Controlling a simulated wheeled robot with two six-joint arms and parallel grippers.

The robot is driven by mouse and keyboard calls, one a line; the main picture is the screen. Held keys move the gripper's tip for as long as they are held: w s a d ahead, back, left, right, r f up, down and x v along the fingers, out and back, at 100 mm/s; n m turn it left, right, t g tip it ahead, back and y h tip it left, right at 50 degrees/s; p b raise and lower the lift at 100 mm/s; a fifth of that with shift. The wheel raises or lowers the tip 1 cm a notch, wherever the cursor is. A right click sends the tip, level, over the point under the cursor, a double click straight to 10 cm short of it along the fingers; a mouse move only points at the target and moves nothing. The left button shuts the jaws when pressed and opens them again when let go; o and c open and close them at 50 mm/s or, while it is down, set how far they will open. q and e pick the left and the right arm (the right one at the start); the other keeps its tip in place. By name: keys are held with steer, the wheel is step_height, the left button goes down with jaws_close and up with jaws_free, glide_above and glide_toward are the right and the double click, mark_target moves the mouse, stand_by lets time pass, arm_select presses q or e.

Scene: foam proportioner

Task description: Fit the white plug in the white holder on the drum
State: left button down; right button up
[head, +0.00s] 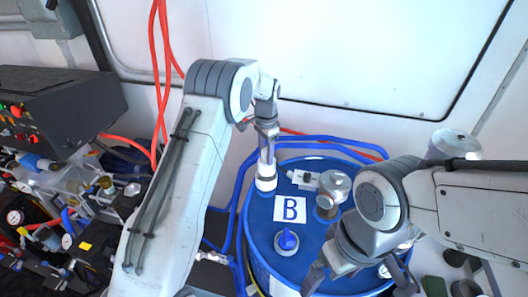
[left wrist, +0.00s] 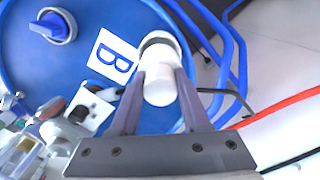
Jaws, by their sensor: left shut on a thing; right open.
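My left gripper (head: 266,158) points down at the left edge of the blue drum (head: 280,258). It is shut on the white plug (left wrist: 158,88), which shows between its fingers in the left wrist view. The white holder (head: 266,184) is at the drum's left rim, directly below the gripper in the head view. In the left wrist view its pale rim with a dark inner edge (left wrist: 158,40) lies at the plug's far end. I cannot tell how deep the plug sits in it. My right gripper (head: 357,276) is open and empty over the drum's right front.
The drum top carries a "B" label (head: 291,209), a blue-handled cap (head: 287,241) and a metal fitting (head: 333,186). Blue hoses (head: 238,190) run around the drum's back and left. Equipment with gauges (head: 70,215) stands at the left.

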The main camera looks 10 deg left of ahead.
mark_target(265, 165)
arm_select(q)
step_height(265, 165, down, 4)
steer(key=b, duration=0.2)
steer(key=shift+d+f+b, duration=0.1)
steer(key=shift+f+b, duration=0.05)
steer(key=shift+b, duration=0.2)
steer(key=shift+f, duration=0.1)
steer(key=shift+s, duration=0.1)
stand_by(0.9)
steer(key=shift+f, duration=0.6)
steer(key=c, duration=0.7)
jaws_free()
steer(key=shift+o, duration=0.2)
steer(key=shift+r, duration=0.15)
steer(key=shift+r+p, duration=3.9)
steer(key=shift+r, duration=1.6)
